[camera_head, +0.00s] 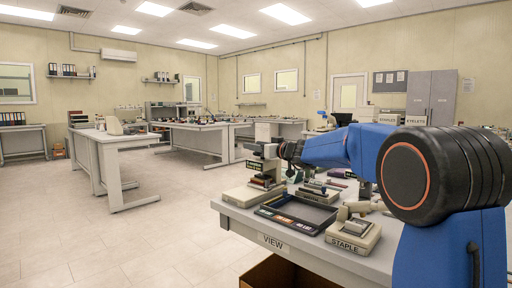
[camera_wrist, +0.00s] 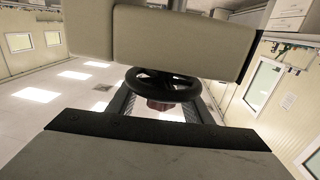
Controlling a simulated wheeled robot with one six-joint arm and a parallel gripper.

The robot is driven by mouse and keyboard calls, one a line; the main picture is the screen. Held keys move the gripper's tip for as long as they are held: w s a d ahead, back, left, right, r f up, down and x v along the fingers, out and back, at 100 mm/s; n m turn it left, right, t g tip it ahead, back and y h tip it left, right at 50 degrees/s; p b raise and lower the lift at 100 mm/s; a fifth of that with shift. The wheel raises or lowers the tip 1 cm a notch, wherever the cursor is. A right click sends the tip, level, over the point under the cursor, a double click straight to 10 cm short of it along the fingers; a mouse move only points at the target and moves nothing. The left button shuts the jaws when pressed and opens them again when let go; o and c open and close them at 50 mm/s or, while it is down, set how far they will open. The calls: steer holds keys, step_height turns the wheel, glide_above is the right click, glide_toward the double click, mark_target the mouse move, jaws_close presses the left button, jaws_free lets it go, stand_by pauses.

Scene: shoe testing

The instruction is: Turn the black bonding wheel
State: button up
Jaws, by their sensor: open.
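The black bonding wheel (camera_wrist: 163,84) shows in the wrist view, a dark spoked ring below the beige housing of its machine (camera_wrist: 170,35). My gripper (camera_wrist: 165,97) is open, with one dark finger on each side of the wheel. I cannot tell whether either finger touches the rim. A dark red part shows through and below the wheel. In the head view the machine (camera_head: 255,166) stands at the left end of the near bench, and my arm reaches to it from the right. The wheel is too small or hidden to make out there.
On the near bench (camera_head: 332,255), a dark tray (camera_head: 297,214) and a device marked STAPLE (camera_head: 353,236) lie in front of my arm. Small parts lie behind the tray. Open floor (camera_head: 90,232) is to the left, with other benches farther back.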

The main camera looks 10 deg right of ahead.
steer(key=c, duration=1.1)
steer(key=shift+y, duration=0.3)
steer(key=shift+o, duration=0.2)
steer(key=n+g+y, duration=0.2)
steer(key=n+y, duration=0.1)
steer(key=shift+s+a+g, duration=0.2)
steer(key=shift+a+g, duration=0.1)
steer(key=shift+g, duration=0.1)
steer(key=n+g+y, duration=0.2)
steer(key=g, duration=0.1)
steer(key=s+n+g+y, duration=0.1)
steer(key=shift+a+n+g, duration=0.3)
steer(key=shift+a, duration=0.1)
steer(key=n+g+y, duration=0.1)
steer(key=g, duration=0.1)
steer(key=s+n+g+y, duration=0.1)
steer(key=n+g, duration=0.1)
steer(key=g, duration=0.1)
steer(key=shift+a, duration=0.2)
steer(key=shift+s+n+g, duration=0.3)
steer(key=shift+n+g, duration=0.45)
steer(key=shift+g, duration=0.3)
steer(key=shift+s+n+g, duration=0.25)
steer(key=shift+n+g, duration=0.5)
steer(key=shift+g, duration=0.3)
steer(key=shift+s, duration=0.1)
